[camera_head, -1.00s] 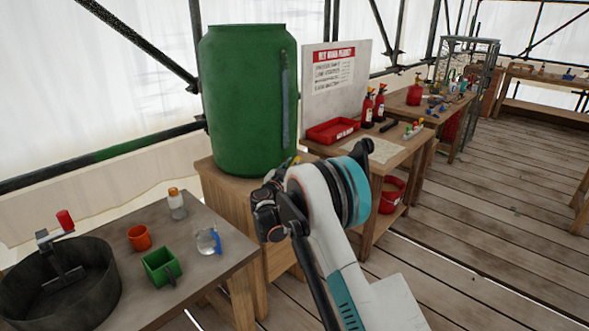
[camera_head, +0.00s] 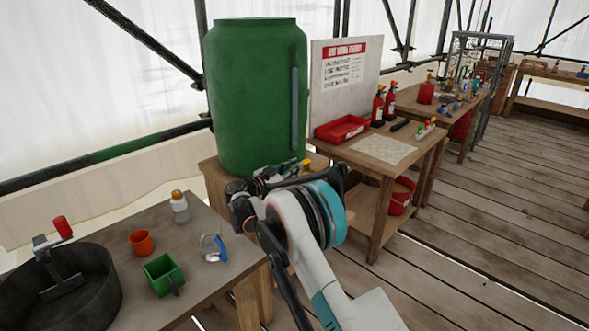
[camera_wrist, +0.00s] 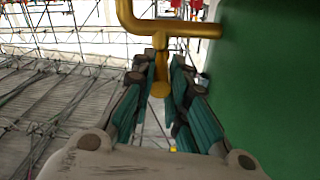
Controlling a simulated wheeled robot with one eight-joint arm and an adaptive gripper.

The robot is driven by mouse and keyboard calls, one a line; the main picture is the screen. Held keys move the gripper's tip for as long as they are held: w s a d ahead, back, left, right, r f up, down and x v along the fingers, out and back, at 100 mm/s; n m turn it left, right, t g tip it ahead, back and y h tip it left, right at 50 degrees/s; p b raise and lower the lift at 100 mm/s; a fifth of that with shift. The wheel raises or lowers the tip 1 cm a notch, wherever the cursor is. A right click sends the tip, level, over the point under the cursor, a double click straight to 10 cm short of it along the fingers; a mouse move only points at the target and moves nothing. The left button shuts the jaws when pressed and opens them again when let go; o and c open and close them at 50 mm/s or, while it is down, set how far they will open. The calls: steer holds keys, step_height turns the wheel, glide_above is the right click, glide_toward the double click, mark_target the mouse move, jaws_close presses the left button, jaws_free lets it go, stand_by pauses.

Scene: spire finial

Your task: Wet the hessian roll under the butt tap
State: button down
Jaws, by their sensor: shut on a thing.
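The green water butt (camera_head: 255,95) stands on a wooden stand (camera_head: 215,180); its wall also fills the right of the wrist view (camera_wrist: 275,80). A brass tap (camera_wrist: 175,28) sticks out from it in the wrist view. My gripper (camera_wrist: 160,75) is at the tap, its teal fingers on either side of the tap's downward brass stem. It is shut on this stem, perhaps the tap's handle. In the head view my gripper (camera_head: 290,172) is low in front of the butt, largely hidden by my wrist. I cannot make out a hessian roll or running water.
The near left table holds a dark round pan (camera_head: 85,290), an orange cup (camera_head: 141,242), a green square mug (camera_head: 163,273), a clear jug (camera_head: 212,247) and a capped bottle (camera_head: 180,206). A bench (camera_head: 415,150) with a red tray (camera_head: 342,128) stands right. Floor planks at right are clear.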

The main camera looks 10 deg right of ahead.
steer(key=c, duration=1.5)
jaws_free()
steer(key=shift+f, duration=0.1)
steer(key=shift+c, duration=0.2)
steer(key=shift+a, duration=0.1)
steer(key=v, duration=1.2)
